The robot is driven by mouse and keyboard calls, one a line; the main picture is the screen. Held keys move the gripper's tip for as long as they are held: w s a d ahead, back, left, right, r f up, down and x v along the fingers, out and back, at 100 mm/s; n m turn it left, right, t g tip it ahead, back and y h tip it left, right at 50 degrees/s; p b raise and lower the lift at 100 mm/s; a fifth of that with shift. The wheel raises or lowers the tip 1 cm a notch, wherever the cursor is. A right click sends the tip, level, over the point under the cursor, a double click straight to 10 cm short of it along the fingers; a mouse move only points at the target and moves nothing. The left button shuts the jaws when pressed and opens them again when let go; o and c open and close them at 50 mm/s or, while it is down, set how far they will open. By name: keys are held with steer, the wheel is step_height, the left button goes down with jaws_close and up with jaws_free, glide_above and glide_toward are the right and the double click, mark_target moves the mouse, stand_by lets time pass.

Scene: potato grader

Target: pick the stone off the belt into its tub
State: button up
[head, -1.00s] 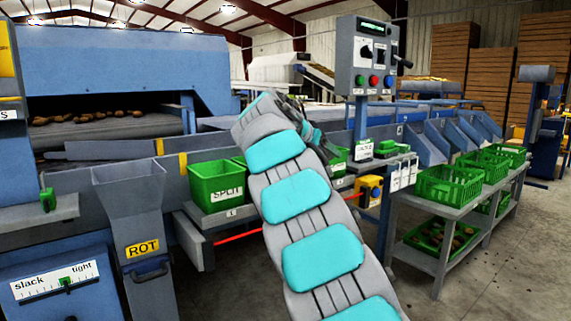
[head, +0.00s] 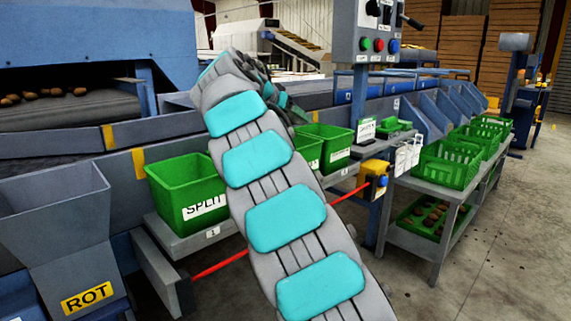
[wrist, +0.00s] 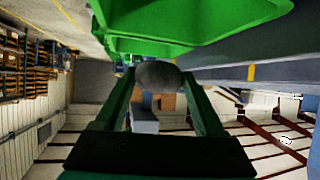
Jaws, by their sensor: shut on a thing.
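My gripper (wrist: 163,95) is shut on a grey, rounded stone (wrist: 160,75), which sits between the fingertips in the wrist view. In the head view my arm hides most of the gripper, and the stone cannot be made out there. A green tub (wrist: 190,25) fills the top of the wrist view, close beside the stone. In the head view a green tub marked SPLIT (head: 170,175) stands left of my arm. Another green tub (head: 335,147) stands right of it, and one more is partly hidden behind my arm. Their labels are hidden or unreadable.
A grey ROT chute (head: 60,205) stands at left. A control post (head: 365,40), a yellow box (head: 375,170) and a red cord (head: 220,263) are near the tub shelf. Green crates (head: 445,162) stand on a bench at right. Potatoes lie on the belt (head: 80,110) at back left.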

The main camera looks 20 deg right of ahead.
steer(key=shift+f+b, duration=1.35)
steer(key=shift+f, duration=1.15)
steer(key=o, duration=1.5)
steer(key=shift+c, duration=0.2)
steer(key=shift+a+r, duration=0.1)
glide_toward(301, 138)
steer(key=v, duration=0.3)
steer(key=shift+s+a, duration=0.15)
steer(key=shift+a, duration=0.1)
